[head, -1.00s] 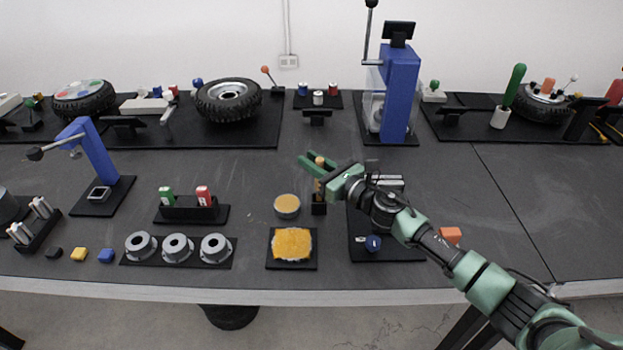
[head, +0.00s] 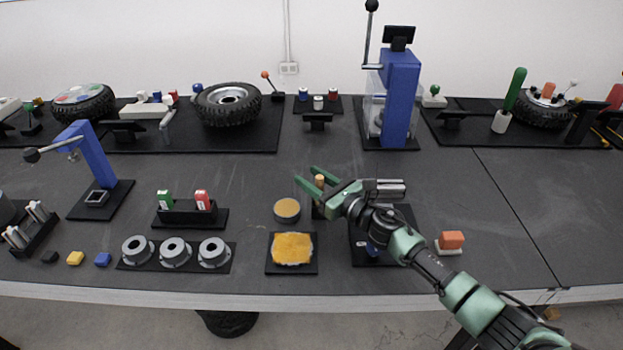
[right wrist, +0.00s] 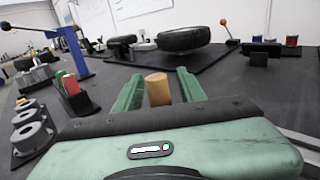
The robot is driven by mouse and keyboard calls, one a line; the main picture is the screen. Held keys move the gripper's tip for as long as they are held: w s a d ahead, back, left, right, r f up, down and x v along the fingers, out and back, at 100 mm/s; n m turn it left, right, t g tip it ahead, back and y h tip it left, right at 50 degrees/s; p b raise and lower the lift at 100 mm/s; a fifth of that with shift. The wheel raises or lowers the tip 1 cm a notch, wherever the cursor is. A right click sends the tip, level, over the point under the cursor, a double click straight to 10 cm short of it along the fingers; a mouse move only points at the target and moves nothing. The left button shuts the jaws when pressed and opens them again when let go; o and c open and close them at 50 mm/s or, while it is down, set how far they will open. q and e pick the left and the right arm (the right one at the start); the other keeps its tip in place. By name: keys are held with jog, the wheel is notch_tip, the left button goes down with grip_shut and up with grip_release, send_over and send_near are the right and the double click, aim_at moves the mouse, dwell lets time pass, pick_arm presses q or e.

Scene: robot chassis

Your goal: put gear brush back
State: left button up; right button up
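The gear brush (head: 319,181) has a light brown, cylindrical handle and stands upright at the small black holder (head: 318,211) in the middle of the table. Its lower end is hidden, so I cannot tell how deep it sits. My right gripper (head: 307,178) reaches in from the right with its two green fingers apart, one on each side of the handle. In the right wrist view the brush handle (right wrist: 158,89) stands between the fingers with gaps on both sides. My left gripper is not in view.
A round tin (head: 287,210) and a yellow sponge (head: 292,249) on a black tray lie close to the left of the holder. A black board (head: 372,256) lies under my right forearm. An orange block (head: 452,239) is to the right. Clear table lies behind the brush.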

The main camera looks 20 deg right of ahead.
jog(key=shift+r, duration=0.2)
jog(key=shift+s+d+f, duration=0.15)
jog(key=shift+s, duration=0.15)
jog(key=b+v, duration=0.1)
jog(key=v, duration=1)
jog(key=shift+s+d, duration=0.1)
jog(key=shift+s, duration=0.05)
